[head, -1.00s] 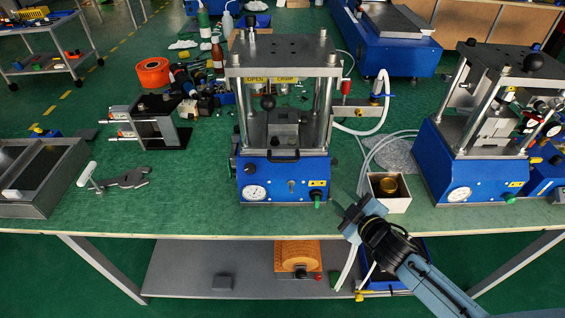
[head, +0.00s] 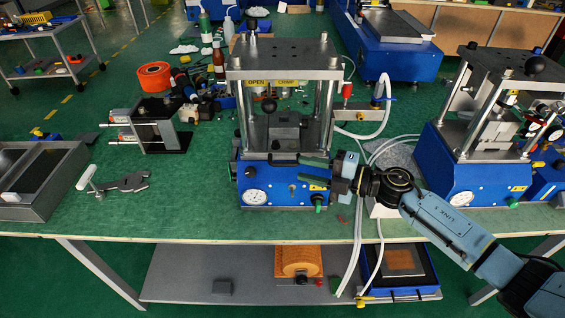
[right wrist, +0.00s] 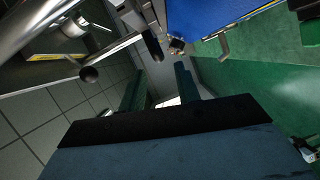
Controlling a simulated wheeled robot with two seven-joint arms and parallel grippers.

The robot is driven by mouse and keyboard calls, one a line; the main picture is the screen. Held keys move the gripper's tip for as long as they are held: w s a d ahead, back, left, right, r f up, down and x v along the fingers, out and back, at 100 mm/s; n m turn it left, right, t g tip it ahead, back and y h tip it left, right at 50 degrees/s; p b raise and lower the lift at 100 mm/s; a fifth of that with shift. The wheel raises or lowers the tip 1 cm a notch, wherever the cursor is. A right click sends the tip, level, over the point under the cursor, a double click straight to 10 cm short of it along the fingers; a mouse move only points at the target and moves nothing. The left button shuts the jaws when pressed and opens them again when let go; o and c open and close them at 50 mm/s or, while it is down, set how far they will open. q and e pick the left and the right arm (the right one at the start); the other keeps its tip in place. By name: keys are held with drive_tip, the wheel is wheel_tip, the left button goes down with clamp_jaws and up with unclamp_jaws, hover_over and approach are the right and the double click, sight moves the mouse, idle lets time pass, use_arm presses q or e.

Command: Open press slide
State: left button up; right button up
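The blue press (head: 283,190) stands at the middle of the bench, with OPEN and CRIMP labels under its top plate. Its slide carries a grey block (head: 285,128), and a dark handle (head: 283,158) lies across the slide's front edge. My right gripper (head: 310,169) is at the press's front right, its fingers pointing left toward the handle. In the right wrist view the two dark fingers (right wrist: 160,72) are apart with nothing between them, and a black bar-like part (right wrist: 153,45) shows beyond their tips. Contact with the handle cannot be told. My left gripper is not in view.
A second blue press (head: 480,165) stands to the right, with white hoses (head: 384,140) between the two. A clamp-like tool (head: 122,184) and a grey tray (head: 40,185) lie on the left. The bench strip (head: 180,220) before the press's left side is clear.

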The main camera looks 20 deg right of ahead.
sight(283, 164)
drive_tip(key=x, duration=0.7)
clamp_jaws()
